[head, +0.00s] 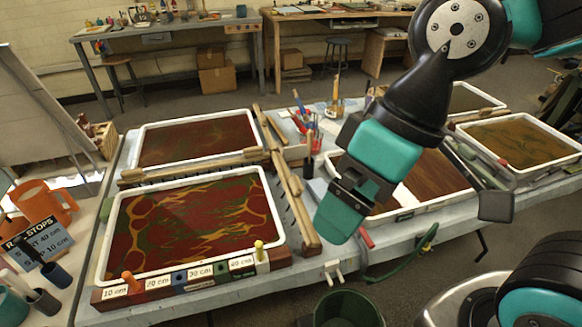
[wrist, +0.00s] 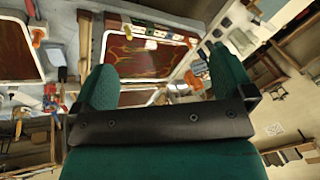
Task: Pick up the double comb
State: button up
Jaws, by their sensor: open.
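Long wooden combs lie among the trays. One wooden comb (head: 296,205) runs along the right side of the front left tray, with dark teeth along it. Another wooden bar (head: 190,167) lies across the gap between the two left trays. I cannot tell for certain which one is the double comb. My gripper (head: 347,205) hangs above the table, to the right of the first comb and apart from it. In the wrist view my gripper (wrist: 164,82) has its two green fingers wide apart, with nothing held between them.
The front left tray (head: 192,178) holds red, yellow and green marbling. A row of labelled coloured blocks (head: 185,277) with pegs lines its front edge. Jars with tools (head: 307,132) stand at the table's middle. An orange mug (head: 42,198) is at the left. A green bin (head: 347,308) stands below the front edge.

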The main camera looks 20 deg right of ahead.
aim_at(292, 187)
jog(key=k, duration=1)
jog(key=u, duration=1.5)
jog(key=i, duration=0.8)
jog(key=z, duration=1.9)
jog(key=i, duration=0.5)
